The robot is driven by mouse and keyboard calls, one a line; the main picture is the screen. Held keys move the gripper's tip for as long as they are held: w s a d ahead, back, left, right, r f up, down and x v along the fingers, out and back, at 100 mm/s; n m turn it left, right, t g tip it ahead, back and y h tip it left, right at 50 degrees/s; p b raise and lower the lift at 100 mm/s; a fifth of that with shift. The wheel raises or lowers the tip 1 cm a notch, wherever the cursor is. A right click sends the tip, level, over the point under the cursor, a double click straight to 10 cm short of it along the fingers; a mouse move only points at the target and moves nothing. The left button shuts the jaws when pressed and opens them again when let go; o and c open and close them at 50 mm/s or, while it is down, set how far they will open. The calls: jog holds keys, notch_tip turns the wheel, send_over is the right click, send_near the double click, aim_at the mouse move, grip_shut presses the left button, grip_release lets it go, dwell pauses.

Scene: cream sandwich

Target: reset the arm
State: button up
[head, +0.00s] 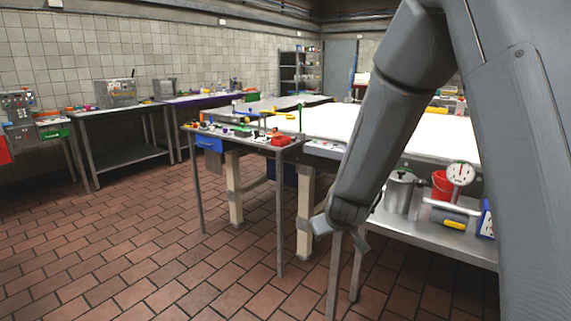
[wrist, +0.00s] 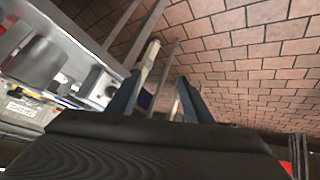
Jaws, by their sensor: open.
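My arm hangs down across the right half of the head view. My gripper shows in the wrist view (wrist: 158,100) with its two fingers spread apart and nothing between them. In the head view, my gripper (head: 342,236) is seen only in part at the lower end of the arm, in front of the table legs and above the tiled floor.
A white-topped worktable (head: 330,122) stands close behind my arm. Its lower shelf holds a metal pot (head: 401,192) and a red bucket (head: 441,186). A narrow side table (head: 240,140) carries small items. The brick-tiled floor (head: 130,235) at left is clear.

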jog(key=s+d+r+m+g, duration=0.1)
jog(key=s+d+m+g, duration=0.1)
jog(key=s, duration=1.3)
jog(key=s+d+m+g, duration=0.2)
jog(key=s+d+g, duration=0.2)
jog(key=s, duration=1.1)
jog(key=shift+d+r+g+p, duration=0.2)
jog(key=shift+r+g+p, duration=0.15)
jog(key=shift+g, duration=0.85)
